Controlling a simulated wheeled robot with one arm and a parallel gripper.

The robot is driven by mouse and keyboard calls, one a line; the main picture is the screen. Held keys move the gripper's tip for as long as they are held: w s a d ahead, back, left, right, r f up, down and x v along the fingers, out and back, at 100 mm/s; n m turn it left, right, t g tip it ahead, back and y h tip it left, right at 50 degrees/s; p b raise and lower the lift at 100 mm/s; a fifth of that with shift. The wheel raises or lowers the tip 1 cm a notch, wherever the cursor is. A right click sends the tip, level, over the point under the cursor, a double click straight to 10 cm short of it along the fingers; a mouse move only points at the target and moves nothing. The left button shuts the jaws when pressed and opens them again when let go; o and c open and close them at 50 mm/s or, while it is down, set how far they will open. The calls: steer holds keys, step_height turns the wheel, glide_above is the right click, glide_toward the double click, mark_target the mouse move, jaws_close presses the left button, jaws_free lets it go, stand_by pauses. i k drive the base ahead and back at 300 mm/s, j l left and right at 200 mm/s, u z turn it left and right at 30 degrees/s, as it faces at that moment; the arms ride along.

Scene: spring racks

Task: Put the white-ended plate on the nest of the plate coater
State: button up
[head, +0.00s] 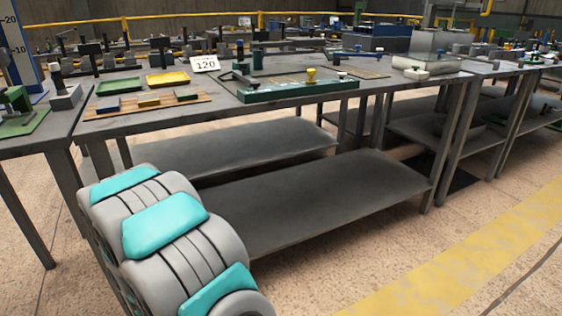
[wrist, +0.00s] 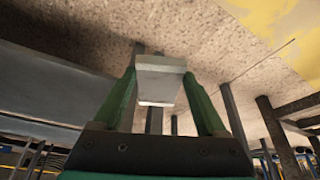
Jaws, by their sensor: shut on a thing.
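My gripper (wrist: 160,84) shows in the wrist view, its two green fingers shut on a small pale grey block-like plate (wrist: 160,66). The plate's lower edge in that view is brighter, nearly white. The gripper is out of the head view, so its place relative to the benches is hard to tell. In the head view a long green fixture (head: 300,87) with levers, a yellow knob and a blue-handled arm lies on the middle bench. I cannot tell for sure which device is the plate coater, or see its nest.
A clear-covered device (head: 432,45) stands at right. The floor in front (head: 390,235) is free.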

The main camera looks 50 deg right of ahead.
mark_target(283, 80)
steer(key=k+l, duration=0.15)
steer(key=l, duration=0.2)
steer(key=k+l, duration=0.15)
steer(key=l, duration=0.15)
steer(key=k+l+z, duration=0.1)
steer(key=l, duration=0.25)
steer(key=k+l, duration=0.2)
steer(key=k+l+z, duration=0.1)
steer(key=l, duration=0.35)
steer(key=k+l, duration=0.15)
steer(key=l, duration=0.2)
